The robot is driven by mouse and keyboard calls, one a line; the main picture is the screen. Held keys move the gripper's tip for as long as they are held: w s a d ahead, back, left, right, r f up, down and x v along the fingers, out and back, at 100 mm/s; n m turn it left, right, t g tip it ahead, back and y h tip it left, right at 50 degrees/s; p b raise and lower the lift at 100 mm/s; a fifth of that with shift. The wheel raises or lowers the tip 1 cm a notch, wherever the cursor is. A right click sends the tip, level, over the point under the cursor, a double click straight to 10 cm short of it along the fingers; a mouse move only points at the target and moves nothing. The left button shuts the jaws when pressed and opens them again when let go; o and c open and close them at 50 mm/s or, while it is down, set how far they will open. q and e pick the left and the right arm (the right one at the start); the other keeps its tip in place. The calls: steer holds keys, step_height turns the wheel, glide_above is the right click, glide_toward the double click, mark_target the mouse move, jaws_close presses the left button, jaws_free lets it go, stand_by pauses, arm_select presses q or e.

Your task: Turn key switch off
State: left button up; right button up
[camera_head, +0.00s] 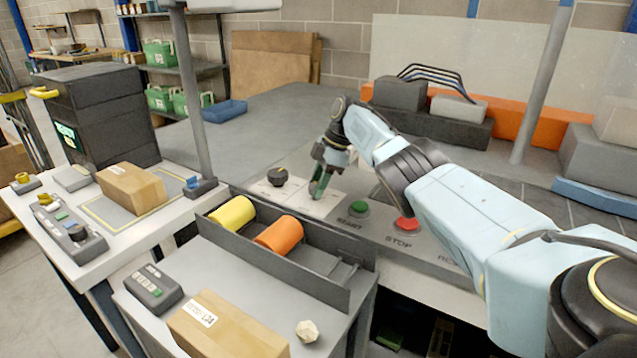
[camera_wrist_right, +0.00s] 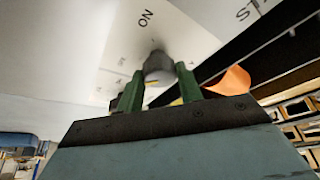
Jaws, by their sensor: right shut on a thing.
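The key switch (camera_wrist_right: 158,66) shows in the right wrist view as a grey knob on a white plate, with the word ON beside it. My right gripper (camera_wrist_right: 160,82) has its two green fingers on either side of the knob and is shut on it. In the head view, my right gripper (camera_head: 317,190) points down at the white label plate (camera_head: 300,198) on the control panel, and its fingers hide the switch there. The knob's exact angle cannot be told. My left gripper is in neither view.
A black knob (camera_head: 277,176) stands left of my right gripper. A green START button (camera_head: 359,208) and a red STOP button (camera_head: 406,223) are to its right. In front, a dark trough holds a yellow roll (camera_head: 231,214) and an orange roll (camera_head: 279,235).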

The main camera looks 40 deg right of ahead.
steer(key=o, duration=1)
steer(key=shift+d+r, duration=0.1)
steer(key=shift+r, duration=0.15)
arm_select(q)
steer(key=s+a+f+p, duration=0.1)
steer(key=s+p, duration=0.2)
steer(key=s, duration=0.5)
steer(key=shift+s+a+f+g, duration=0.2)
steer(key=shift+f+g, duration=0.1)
arm_select(e)
steer(key=v, duration=1.2)
steer(key=shift+s+d+r, duration=0.2)
steer(key=shift+r, duration=0.1)
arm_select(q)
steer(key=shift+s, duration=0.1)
